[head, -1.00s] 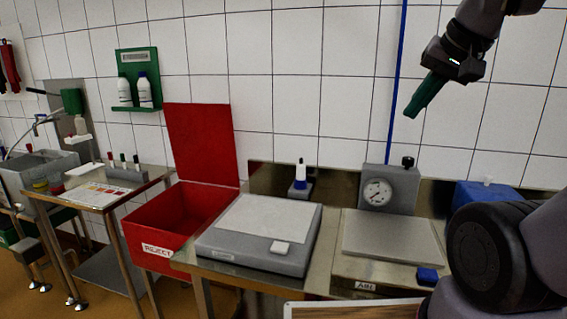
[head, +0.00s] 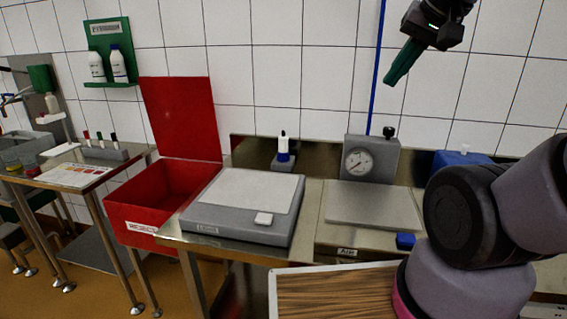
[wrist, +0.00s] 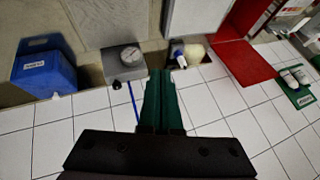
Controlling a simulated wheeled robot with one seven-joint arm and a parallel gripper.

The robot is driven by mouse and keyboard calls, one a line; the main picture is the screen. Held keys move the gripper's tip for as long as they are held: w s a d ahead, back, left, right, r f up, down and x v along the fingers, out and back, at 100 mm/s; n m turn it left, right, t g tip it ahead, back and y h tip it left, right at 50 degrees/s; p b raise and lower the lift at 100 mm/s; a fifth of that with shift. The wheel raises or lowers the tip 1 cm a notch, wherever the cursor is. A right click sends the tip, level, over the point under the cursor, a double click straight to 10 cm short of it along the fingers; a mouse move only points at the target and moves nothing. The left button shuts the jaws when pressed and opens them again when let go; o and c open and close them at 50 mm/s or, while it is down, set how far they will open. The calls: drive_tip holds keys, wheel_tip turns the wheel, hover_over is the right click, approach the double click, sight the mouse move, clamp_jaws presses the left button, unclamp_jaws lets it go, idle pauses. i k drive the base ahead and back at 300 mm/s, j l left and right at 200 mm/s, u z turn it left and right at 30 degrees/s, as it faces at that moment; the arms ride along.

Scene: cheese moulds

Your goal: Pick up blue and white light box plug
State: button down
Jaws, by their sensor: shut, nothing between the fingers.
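The blue and white plug (head: 283,149), with a dark tip, stands upright in a small grey base behind the light box (head: 243,191). The light box is a grey case with a pale top panel. My gripper (head: 389,82) has green fingers and is shut and empty. It is high in front of the tiled wall, up and to the right of the plug, well apart from it. In the wrist view the plug (wrist: 180,59) shows just beyond and right of the shut fingertips (wrist: 160,72), beside a round cream-coloured thing that I cannot identify.
An open red reject bin (head: 148,205) is left of the light box. A grey gauge unit (head: 371,160) and a blue container (head: 460,158) stand to the right. A wooden-topped board (head: 335,292) is in front. The air above the bench is free.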

sight(282, 151)
drive_tip(key=i+j, duration=0.1)
drive_tip(key=j, duration=0.55)
drive_tip(key=i+j, duration=0.1)
drive_tip(key=j, duration=0.55)
drive_tip(key=i+j, duration=0.1)
drive_tip(key=j, duration=0.6)
